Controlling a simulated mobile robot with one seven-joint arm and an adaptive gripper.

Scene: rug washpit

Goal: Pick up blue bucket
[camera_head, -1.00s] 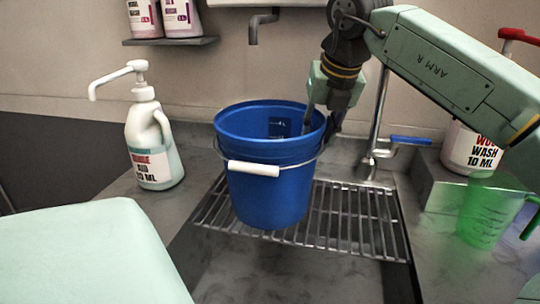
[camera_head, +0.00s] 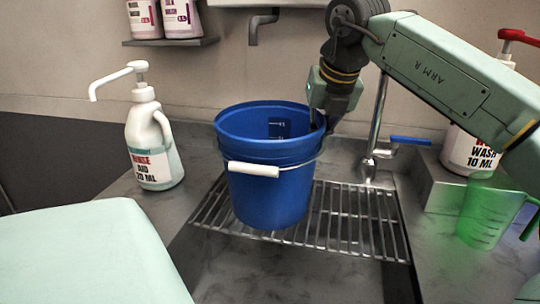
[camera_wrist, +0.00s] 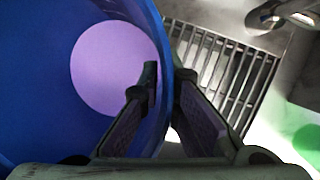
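The blue bucket (camera_head: 268,190) stands upright on the metal grate, its white handle grip (camera_head: 253,169) hanging at the front. My gripper (camera_head: 322,121) is at the bucket's right rim, pointing down. In the wrist view the blue bucket (camera_wrist: 40,95) fills the left side, with a pale purple round area inside it. My gripper (camera_wrist: 166,88) straddles the bucket wall, one finger inside and one outside. The fingers look open, with a gap between the inner fingertip and the wall. Firm contact on the wall cannot be made out.
The grate (camera_head: 345,225) spans a sink basin. A white pump bottle (camera_head: 154,145) stands left of the bucket. A tap with a blue lever (camera_head: 411,140) is behind right. A green jug (camera_head: 488,215) and a white bottle (camera_head: 470,150) stand at the right. A spout (camera_head: 254,30) hangs above.

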